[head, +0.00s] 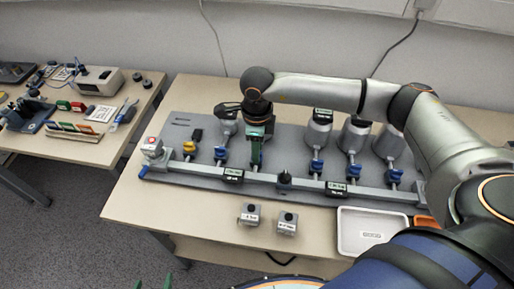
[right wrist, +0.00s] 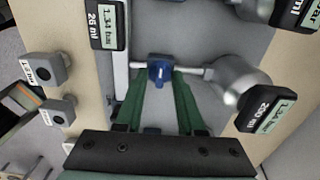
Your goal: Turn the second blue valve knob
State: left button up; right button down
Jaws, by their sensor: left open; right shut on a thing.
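The rig (head: 180,122) on the table carries a row of blue valve knobs, each on a pipe branch to a grey vessel. The first knob (head: 220,153) is uncovered at the left. My right gripper (head: 256,160) points down at the second branch from the left and hides its knob in the head view. In the right wrist view, the second blue valve knob (right wrist: 158,70) sits between the green fingertips, which are closed on it. Only the green fingertips of my left gripper (head: 152,283) show at the bottom edge of the head view, apart and empty.
Other blue knobs (head: 317,166) continue to the right. Two small grey boxes (head: 250,215) and a white tray (head: 345,232) stand in front of the rig. A side table (head: 80,150) with tools is at the left. My right arm covers the right side.

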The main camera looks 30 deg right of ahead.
jog(key=c, duration=0.5)
grip_release()
notch_tip(320, 180, up, 13)
jog(key=shift+f, duration=0.2)
dwell(0.4)
